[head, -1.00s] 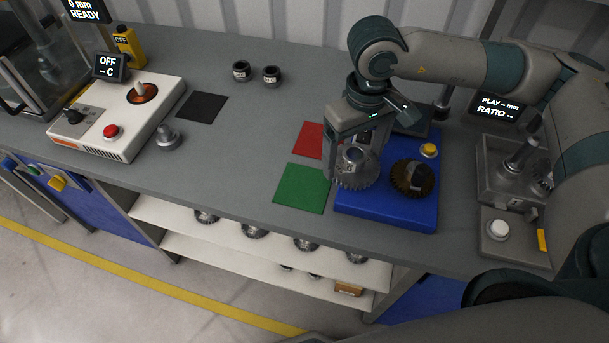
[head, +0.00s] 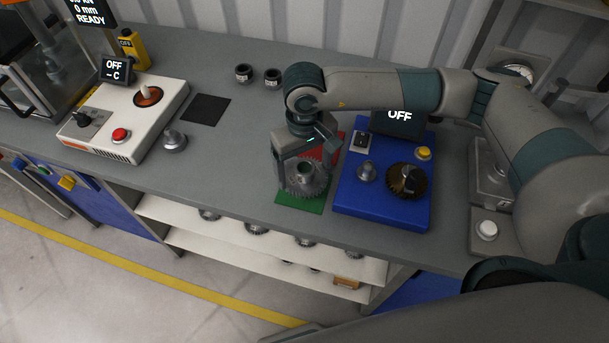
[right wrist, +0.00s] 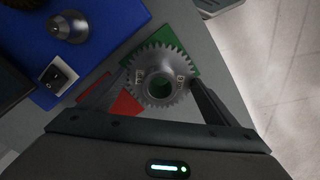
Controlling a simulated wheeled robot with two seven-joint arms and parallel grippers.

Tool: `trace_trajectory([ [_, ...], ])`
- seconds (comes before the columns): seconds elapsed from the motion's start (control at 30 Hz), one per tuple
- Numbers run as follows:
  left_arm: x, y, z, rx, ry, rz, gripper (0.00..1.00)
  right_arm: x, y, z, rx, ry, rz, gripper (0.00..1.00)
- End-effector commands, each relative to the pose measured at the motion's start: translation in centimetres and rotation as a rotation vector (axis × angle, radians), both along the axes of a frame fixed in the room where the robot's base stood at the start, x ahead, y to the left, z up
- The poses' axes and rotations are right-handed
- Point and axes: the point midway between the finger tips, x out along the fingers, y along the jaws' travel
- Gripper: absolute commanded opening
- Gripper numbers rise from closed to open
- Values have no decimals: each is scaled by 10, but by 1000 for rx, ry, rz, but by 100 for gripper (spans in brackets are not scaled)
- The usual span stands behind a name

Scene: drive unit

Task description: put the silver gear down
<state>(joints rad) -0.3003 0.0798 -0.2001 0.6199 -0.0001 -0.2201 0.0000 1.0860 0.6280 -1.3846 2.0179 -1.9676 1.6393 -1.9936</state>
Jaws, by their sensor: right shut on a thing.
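The silver gear (head: 305,181) is a toothed grey wheel with a raised hub. My right gripper (head: 304,172) is shut on it, with one finger on each side of the gear. The gear is over the green mat (head: 290,201); I cannot tell whether it touches the mat. In the right wrist view the gear (right wrist: 159,78) sits between the two fingers, with the green mat (right wrist: 182,44) showing behind it and through its bore. The red mat (head: 331,146) lies just behind, partly hidden by the gripper. My left gripper is not in view.
The blue unit (head: 350,207) is just right, bearing a bare silver post (head: 367,172), a dark brown gear (head: 407,180) and a yellow button (head: 424,153). A white heater box (head: 125,118) and a black mat (head: 206,109) are at left. The bench between is mostly clear.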

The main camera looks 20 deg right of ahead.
Motion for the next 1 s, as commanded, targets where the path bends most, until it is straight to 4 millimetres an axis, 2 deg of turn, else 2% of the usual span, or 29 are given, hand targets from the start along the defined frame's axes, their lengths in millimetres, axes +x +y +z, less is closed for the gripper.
trace_trajectory([
  [0.17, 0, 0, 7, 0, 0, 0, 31, 0, 0, -4, 1, 0, -1, 63],
  [0.43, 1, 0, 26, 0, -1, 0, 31, 0, 1, -32, 3, 1, -1, 63],
  [0.97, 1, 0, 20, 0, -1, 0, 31, 0, 0, -42, 2, -2, 0, 63],
  [1.0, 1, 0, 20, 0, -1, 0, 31, 0, 0, -43, 1, -1, 0, 85],
])
